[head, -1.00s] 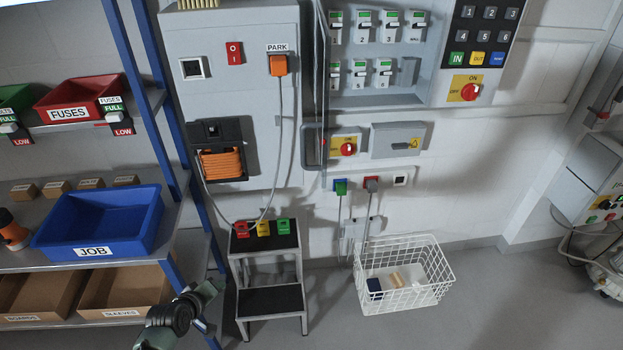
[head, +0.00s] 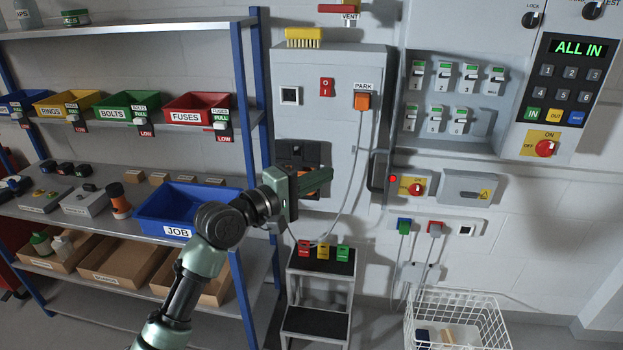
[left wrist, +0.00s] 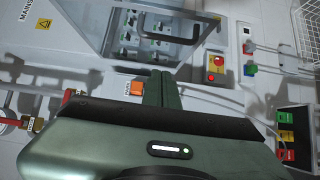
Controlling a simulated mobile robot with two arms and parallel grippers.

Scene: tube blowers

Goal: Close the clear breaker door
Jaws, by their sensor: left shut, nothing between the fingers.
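The clear breaker door (head: 393,130) stands open at the left side of the grey breaker cabinet, seen almost edge-on. Its dark handle (head: 376,171) is at the lower end. Several white breakers (head: 457,77) with green tops sit uncovered in the cabinet. In the left wrist view the clear door (left wrist: 180,28) shows at a slant, with breakers around and behind it. My left gripper (head: 328,175) is shut and empty, left of the handle and apart from it in the picture. Its fingers also show in the left wrist view (left wrist: 160,76). My right gripper is not in view.
The PARK plug (head: 362,101) and its hanging cable are close to my left gripper. A red-and-yellow switch (head: 412,186) is below the cabinet. A step stool (head: 320,262), wire basket (head: 457,318) and shelf with a blue JOB bin (head: 165,222) stand around.

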